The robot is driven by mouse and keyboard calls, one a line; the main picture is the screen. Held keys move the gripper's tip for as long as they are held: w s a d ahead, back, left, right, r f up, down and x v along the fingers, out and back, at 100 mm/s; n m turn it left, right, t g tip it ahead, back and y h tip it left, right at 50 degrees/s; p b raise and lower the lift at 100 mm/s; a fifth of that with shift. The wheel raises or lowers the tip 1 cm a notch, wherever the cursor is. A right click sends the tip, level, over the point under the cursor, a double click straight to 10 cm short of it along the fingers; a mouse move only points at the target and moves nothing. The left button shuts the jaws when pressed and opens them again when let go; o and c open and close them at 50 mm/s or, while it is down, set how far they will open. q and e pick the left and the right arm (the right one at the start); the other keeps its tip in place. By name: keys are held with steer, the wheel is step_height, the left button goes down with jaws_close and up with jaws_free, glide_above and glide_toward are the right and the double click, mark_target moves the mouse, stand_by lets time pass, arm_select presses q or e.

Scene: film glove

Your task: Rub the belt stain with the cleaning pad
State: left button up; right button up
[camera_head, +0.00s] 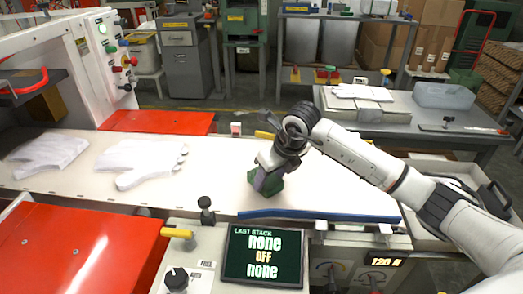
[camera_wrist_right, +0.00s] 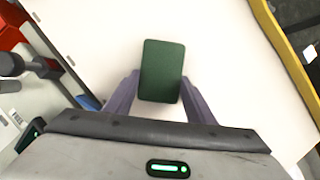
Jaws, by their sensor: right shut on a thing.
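The dark green cleaning pad (camera_head: 275,186) is at the white belt (camera_head: 215,185), right of the gloves. It also shows in the wrist view (camera_wrist_right: 162,68) as a rounded rectangle between the fingers. My right gripper (camera_head: 264,180) points down and is shut on the pad. I cannot tell for sure whether the pad touches the belt. No stain shows on the visible belt; the pad and gripper hide the patch beneath them. My left gripper is not in view.
Two white gloves (camera_head: 150,162) (camera_head: 48,153) lie flat on the belt at left. A blue strip (camera_head: 320,213) runs along the belt's front edge. The control panel with a screen (camera_head: 264,255) stands in front. A red machine cover (camera_head: 85,250) fills the lower left.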

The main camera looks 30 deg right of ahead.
steer(key=shift+w+a, duration=0.2)
steer(key=shift+a, duration=0.2)
step_height(320, 180, up, 3)
steer(key=shift+r+p, duration=0.1)
steer(key=shift+p, duration=0.85)
steer(key=shift+r+p, duration=0.5)
steer(key=shift+r, duration=0.2)
steer(key=shift+r+p, duration=0.5)
steer(key=shift+r, duration=0.25)
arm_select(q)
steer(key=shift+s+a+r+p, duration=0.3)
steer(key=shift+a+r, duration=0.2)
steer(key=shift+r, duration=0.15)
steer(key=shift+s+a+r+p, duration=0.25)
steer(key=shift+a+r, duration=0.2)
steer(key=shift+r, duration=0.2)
arm_select(e)
steer(key=shift+r, duration=0.95)
